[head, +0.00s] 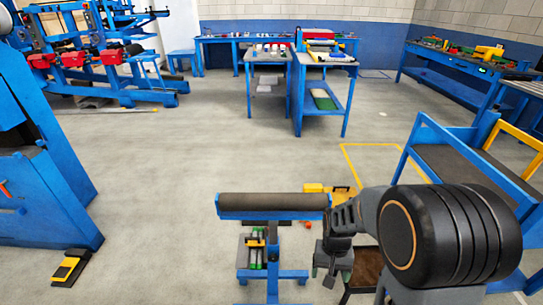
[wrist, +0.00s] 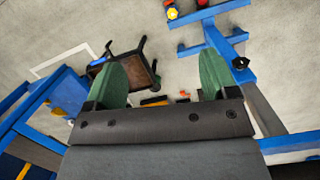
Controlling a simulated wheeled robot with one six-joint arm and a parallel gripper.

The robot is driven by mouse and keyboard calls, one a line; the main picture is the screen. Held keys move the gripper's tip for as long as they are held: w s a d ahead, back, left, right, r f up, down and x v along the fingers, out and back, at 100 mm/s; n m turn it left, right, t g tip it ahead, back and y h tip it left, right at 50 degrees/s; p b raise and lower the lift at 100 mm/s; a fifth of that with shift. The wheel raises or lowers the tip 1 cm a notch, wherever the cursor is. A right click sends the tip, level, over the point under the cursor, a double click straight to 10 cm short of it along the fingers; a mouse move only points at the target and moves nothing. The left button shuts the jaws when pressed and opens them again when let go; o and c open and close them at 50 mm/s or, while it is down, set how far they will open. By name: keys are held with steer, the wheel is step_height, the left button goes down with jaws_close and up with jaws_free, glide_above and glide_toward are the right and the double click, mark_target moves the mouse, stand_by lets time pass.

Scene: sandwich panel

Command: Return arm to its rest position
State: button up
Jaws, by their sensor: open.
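My gripper (head: 333,262) hangs in the lower right of the head view, at the end of my black arm. It is just to the right of a padded blue stand and appears to hold nothing. In the wrist view my gripper (wrist: 163,76) shows two green fingers spread wide apart, with only floor and distant objects between them. My large black arm joint fills the lower right of the head view and hides part of what is behind it.
The blue stand with a dark roller (head: 272,201) is at front centre. A small brown-topped stool (head: 366,268) is beside my gripper; it also shows in the wrist view (wrist: 129,72). A blue cart (head: 450,165) stands right. Blue workbenches (head: 300,85) stand behind open floor.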

steer(key=s+r+t+p, duration=0.1)
steer(key=r+p, duration=0.3)
steer(key=r, duration=0.6)
steer(key=s+r+n+t+p, duration=0.1)
steer(key=r+t+p, duration=0.2)
steer(key=r, duration=0.7)
steer(key=s+r+n+t+p, duration=0.1)
steer(key=r+p, duration=0.3)
steer(key=r, duration=0.6)
steer(key=shift+s+t+p, duration=0.4)
steer(key=shift+s, duration=0.2)
